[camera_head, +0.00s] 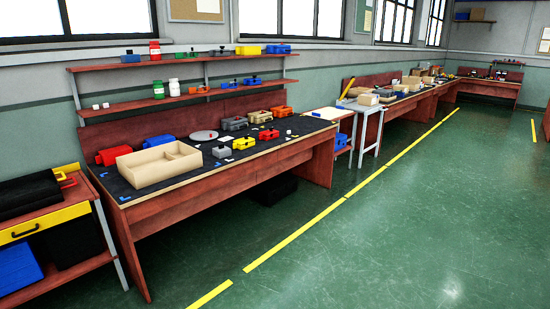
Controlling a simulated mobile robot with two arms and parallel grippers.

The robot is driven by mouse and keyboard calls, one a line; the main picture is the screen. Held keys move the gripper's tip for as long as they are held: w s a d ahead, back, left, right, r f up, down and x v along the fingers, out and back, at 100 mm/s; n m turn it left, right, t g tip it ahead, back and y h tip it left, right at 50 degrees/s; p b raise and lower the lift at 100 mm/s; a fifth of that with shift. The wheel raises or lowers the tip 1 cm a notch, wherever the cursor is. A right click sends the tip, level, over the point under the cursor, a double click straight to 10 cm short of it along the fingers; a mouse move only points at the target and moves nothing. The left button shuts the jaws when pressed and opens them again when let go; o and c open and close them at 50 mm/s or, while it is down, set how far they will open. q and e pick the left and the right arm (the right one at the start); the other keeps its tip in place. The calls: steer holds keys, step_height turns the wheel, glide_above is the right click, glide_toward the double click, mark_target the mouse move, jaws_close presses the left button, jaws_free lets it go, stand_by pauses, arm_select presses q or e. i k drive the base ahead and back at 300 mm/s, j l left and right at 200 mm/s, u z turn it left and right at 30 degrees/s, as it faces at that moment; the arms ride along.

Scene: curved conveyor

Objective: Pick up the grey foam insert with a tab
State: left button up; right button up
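On the nearest workbench (240,157) small grey items lie on the dark top. One is a small grey block (221,152) with a dark piece on top, just right of the tan divided tray. Another is a larger grey box-like item (234,124) farther back. A grey item (219,52) also sits on the upper shelf. They are too small for me to tell which, if any, is the foam insert with a tab. Neither of my grippers is in view.
A tan divided tray (133,176) and red, blue, yellow and orange cases share the bench. A yellow-fronted cart (40,228) stands at the left. A white side table (362,107) and more benches run to the right. The green floor (400,220) in front is clear.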

mark_target(221, 152)
steer(key=i+l, duration=0.1)
steer(key=i, duration=2.95)
steer(key=j+u, duration=0.05)
steer(key=j, duration=0.1)
